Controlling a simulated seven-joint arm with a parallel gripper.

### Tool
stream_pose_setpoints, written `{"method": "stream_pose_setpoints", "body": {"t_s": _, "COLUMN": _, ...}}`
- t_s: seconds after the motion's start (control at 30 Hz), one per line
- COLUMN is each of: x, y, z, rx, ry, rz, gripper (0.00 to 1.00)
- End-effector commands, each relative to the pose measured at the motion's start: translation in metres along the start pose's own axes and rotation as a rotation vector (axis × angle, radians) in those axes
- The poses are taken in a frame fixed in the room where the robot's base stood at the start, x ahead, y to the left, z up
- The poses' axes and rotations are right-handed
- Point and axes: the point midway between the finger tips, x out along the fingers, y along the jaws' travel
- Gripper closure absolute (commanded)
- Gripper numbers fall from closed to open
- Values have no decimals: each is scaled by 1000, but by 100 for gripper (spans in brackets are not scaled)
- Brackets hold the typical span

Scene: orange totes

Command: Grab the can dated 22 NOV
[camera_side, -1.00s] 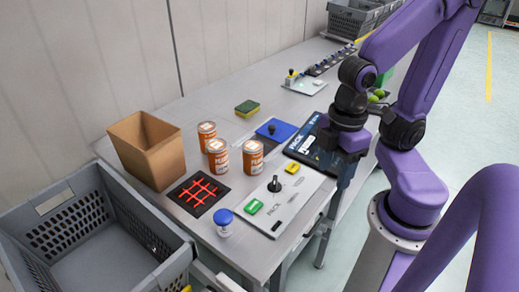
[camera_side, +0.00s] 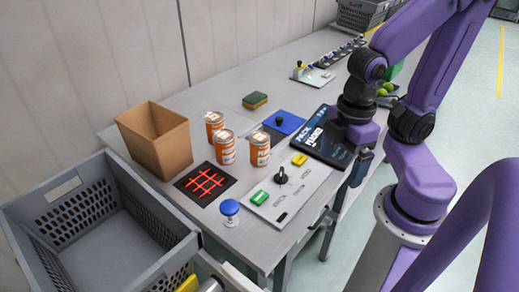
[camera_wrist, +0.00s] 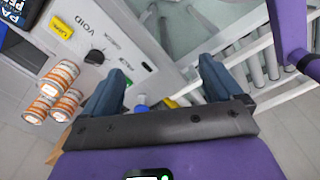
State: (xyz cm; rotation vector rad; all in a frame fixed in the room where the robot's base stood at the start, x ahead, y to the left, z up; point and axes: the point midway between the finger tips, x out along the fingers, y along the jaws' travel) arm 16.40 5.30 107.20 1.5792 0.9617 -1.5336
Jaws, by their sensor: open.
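Three orange cans with white labels stand upright in a group on the grey table in the side view: a back can (camera_side: 214,126), a front can (camera_side: 225,148) and a right can (camera_side: 260,150). Their dates are too small to read. They also show at the left of the wrist view, with a top can (camera_wrist: 61,74), a middle can (camera_wrist: 50,90) and a lower can (camera_wrist: 38,110). My gripper (camera_wrist: 160,66) is open and empty, its fingers pointing over the table's edge. In the side view my gripper (camera_side: 361,166) is right of the cans, apart from them.
A cardboard box (camera_side: 155,140) and a grey crate (camera_side: 95,215) stand left of the cans. A black mat with a red grid (camera_side: 205,183), a blue knob (camera_side: 229,208) and a switch panel (camera_side: 290,193) lie in front. A dark pack (camera_side: 315,135) and a sponge (camera_side: 255,100) are nearby.

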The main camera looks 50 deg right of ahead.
Motion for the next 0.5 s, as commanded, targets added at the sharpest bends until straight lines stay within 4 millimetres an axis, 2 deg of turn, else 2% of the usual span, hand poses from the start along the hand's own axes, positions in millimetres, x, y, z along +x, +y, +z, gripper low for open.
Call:
{"method": "stream_pose_setpoints", "body": {"t_s": 0.17, "x": -2, "y": 14, "z": -13, "rx": 133, "ry": -3, "rz": 2, "gripper": 7}}
{"method": "stream_pose_setpoints", "body": {"t_s": 0.5, "x": -8, "y": 82, "z": -57, "rx": 716, "ry": -9, "rz": 11, "gripper": 7}}
